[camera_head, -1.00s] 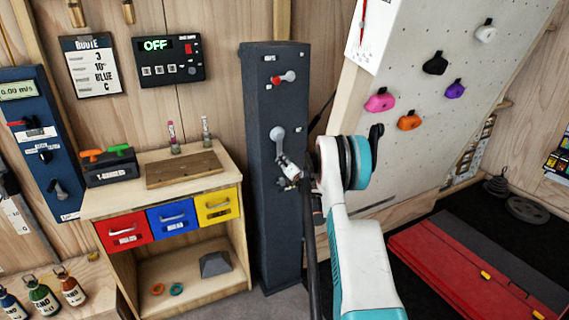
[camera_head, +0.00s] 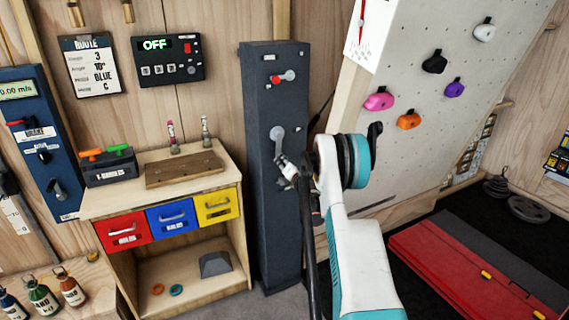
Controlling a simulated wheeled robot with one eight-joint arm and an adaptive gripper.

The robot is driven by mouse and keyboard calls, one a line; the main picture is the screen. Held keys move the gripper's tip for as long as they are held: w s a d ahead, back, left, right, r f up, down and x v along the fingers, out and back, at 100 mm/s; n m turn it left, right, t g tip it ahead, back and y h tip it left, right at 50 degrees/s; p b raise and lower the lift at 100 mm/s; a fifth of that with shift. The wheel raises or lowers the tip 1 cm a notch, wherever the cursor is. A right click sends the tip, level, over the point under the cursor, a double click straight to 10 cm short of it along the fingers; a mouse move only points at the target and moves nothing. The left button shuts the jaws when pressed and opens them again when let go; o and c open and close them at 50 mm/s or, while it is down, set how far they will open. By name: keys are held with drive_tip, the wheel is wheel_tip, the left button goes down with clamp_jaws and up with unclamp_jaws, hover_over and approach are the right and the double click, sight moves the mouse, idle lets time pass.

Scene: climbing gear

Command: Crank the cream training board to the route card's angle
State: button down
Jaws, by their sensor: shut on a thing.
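The cream training board (camera_head: 410,160) leans on the right, dotted with small holes and carrying coloured holds. A white scale plate with a red pointer (camera_head: 362,28) is at its upper left; its marks are too small to read. The route card (camera_head: 91,66) on the wall reads 3, 10°, BLUE and C. A grey crank (camera_head: 277,138) is on the front of the dark post (camera_head: 262,215), its arm hanging down and slightly right. My gripper (camera_head: 286,172) is shut on the crank's lower end, which the fingers mostly hide.
A red-and-white switch (camera_head: 283,77) is above the crank. A wooden cabinet (camera_head: 165,195) with red, blue and yellow drawers stands close left of the post. A display reading OFF (camera_head: 168,60) is on the wall. A red-and-black mat (camera_head: 470,265) lies at the lower right.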

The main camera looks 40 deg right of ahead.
drive_tip(key=w+a+r+m, duration=0.2)
drive_tip(key=a+r, duration=0.2)
drive_tip(key=a, duration=0.3)
drive_tip(key=shift+a+r+m, duration=0.3)
drive_tip(key=shift+a+r, duration=0.1)
idle(0.3)
idle(0.5)
drive_tip(key=c, duration=1.3)
unclamp_jaws()
drive_tip(key=shift+r, duration=0.1)
drive_tip(key=shift+c, duration=0.2)
